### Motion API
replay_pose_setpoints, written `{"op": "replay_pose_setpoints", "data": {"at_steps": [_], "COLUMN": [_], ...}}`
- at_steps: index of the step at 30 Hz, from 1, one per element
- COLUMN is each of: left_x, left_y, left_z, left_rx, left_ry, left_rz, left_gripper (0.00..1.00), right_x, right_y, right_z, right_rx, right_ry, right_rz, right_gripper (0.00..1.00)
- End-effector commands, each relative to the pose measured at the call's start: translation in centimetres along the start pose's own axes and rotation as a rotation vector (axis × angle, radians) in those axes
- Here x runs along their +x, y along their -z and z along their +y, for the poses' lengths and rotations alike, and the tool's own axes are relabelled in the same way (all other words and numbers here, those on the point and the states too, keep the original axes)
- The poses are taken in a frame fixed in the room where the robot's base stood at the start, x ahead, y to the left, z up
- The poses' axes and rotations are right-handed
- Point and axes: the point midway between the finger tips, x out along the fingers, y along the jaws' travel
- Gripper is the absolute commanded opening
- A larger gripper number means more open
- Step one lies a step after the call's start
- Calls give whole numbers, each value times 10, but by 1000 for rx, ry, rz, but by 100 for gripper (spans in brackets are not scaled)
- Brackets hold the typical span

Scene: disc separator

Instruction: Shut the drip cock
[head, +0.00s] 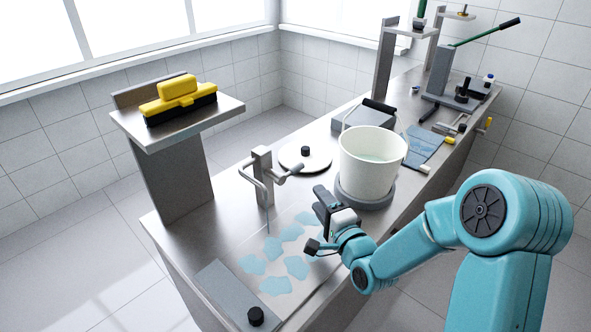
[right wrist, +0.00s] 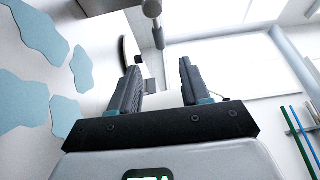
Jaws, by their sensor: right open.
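A grey metal post with a bent pipe and a short cylindrical lever, which looks like the drip cock (head: 263,182), stands on the steel bench. A thin line hangs below it to the bench top. My right gripper (head: 318,218) is low over the bench, to the right of the post and in front of it, open and apart from it. In the right wrist view the two dark fingers (right wrist: 159,75) are spread with nothing between them. A grey round-ended bar (right wrist: 152,9) shows beyond them; I cannot tell which part it is. My left gripper is not in view.
Pale blue puddles (head: 297,267) lie on the bench (head: 222,232) near my right gripper. A white bucket (head: 371,165) stands close behind it. A round lid (head: 304,158) lies behind the post. A raised shelf holds a yellow brush (head: 179,98).

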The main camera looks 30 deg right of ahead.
Motion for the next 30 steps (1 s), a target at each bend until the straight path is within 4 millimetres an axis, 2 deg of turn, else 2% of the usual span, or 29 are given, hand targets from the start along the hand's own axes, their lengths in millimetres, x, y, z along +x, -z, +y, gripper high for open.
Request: {"op": "replay_pose_setpoints", "data": {"at_steps": [9,15,21,30], "left_x": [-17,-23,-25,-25], "left_y": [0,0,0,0], "left_z": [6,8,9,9], "left_rx": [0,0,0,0], "left_ry": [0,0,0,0], "left_rz": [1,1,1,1], "left_gripper": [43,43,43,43], "right_x": [78,120,142,146], "right_y": [0,1,1,1], "right_z": [-2,-2,-1,0], "right_rx": [0,1,1,1], "right_ry": [0,1,0,0], "right_rz": [-2,0,-1,0], "right_gripper": [47,47,47,47]}}
